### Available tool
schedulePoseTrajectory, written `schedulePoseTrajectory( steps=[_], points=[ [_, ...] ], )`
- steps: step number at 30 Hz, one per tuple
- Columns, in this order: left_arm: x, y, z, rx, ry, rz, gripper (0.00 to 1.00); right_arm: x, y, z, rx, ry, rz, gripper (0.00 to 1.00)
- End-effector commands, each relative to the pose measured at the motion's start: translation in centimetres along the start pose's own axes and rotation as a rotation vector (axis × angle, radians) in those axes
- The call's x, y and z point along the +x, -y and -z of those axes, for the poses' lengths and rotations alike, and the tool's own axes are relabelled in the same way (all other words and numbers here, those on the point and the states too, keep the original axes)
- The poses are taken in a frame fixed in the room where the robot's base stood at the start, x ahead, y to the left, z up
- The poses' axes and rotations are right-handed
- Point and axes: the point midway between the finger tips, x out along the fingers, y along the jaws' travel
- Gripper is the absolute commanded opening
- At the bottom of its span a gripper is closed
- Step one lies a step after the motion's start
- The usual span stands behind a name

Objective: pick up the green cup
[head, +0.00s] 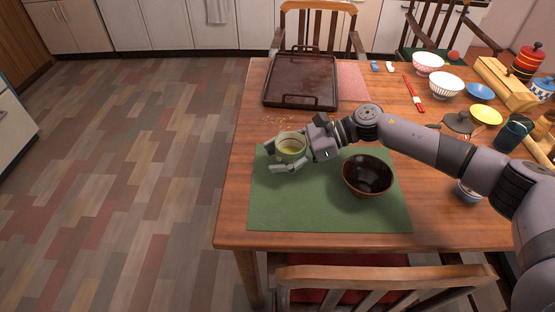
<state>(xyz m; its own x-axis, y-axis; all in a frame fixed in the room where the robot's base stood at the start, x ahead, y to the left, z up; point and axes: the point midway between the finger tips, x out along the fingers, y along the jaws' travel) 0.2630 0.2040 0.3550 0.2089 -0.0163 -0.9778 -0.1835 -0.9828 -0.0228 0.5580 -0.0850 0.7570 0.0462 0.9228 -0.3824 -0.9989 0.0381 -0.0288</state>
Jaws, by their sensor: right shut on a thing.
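The green cup (291,150) is pale green with a yellowish inside. It is over the left upper part of the green mat (270,212). My right gripper (283,152) comes in from the right and is shut on the cup, with its fingers around the cup's sides. The cup looks upright. I cannot tell whether its base touches the mat. My left gripper is not in view.
A dark brown bowl (368,176) stands on the mat, right of the cup. A dark tray (301,80) lies behind. Bowls, a red-handled brush (414,94) and a wooden box (503,84) crowd the right side. A chair (380,276) stands in front.

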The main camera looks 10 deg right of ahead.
Motion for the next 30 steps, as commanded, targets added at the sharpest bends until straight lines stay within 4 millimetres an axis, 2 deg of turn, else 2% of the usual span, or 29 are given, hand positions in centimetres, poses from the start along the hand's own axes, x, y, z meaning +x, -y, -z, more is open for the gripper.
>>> schedulePoseTrajectory(
  steps=[23, 30],
  points=[
    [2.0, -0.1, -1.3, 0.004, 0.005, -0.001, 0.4, -4.1, 0.3, -9.8, -0.003, 0.002, 0.001, 0.15],
    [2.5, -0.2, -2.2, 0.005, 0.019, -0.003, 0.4, -5.2, 0.4, -12.6, -0.003, 0.001, 0.0, 0.15]
  ],
)
